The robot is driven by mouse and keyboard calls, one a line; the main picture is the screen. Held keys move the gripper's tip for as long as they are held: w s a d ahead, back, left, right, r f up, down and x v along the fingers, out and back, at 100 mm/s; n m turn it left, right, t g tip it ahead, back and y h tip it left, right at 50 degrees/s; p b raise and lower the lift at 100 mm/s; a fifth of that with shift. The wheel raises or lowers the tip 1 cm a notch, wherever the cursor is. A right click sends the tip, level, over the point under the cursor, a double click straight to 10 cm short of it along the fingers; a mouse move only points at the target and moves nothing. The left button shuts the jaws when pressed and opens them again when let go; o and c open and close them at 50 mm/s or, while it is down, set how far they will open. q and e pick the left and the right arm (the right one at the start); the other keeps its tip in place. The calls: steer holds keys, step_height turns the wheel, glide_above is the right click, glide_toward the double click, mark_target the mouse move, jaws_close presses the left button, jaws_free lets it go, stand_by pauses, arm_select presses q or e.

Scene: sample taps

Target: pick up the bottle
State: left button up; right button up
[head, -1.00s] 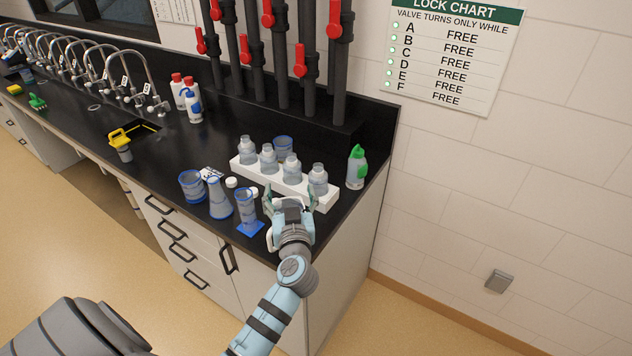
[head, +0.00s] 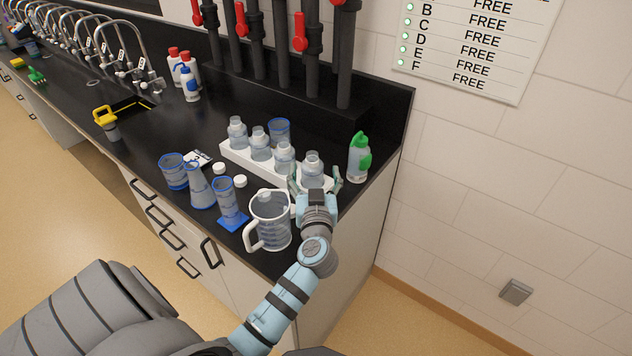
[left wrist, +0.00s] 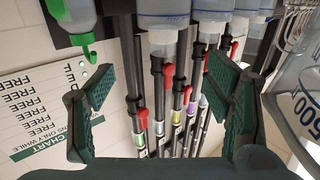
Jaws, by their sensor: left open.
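The gripper hides part of the rack's right end (head: 237,153). My right gripper is not in view.
A clear jug (head: 270,218) stands just left of my gripper. A green-topped wash bottle (head: 359,158) stands to the right. Blue-rimmed glassware (head: 228,200) and small white caps (head: 219,168) are at the left. Black pipes with red valves (head: 300,30) rise behind.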

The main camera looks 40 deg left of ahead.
mark_target(313, 175)
arm_select(q)
step_height(313, 175, down, 4)
steer(key=b, duration=0.3)
steer(key=shift+a, duration=0.1)
steer(key=shift+w+a+f, duration=0.1)
steer(key=shift+w+a, duration=0.05)
steer(key=shift+w, duration=0.15)
steer(key=p+x, duration=0.1)
steer(key=x, duration=0.5)
steer(key=shift+w+a+f, duration=0.1)
steer(key=shift+a, duration=0.3)
steer(key=shift+w+a+f, duration=0.1)
steer(key=shift+w, duration=0.1)
steer(key=shift+s, duration=0.1)
steer(key=c, duration=1.2)
steer(key=shift+c, duration=0.2)
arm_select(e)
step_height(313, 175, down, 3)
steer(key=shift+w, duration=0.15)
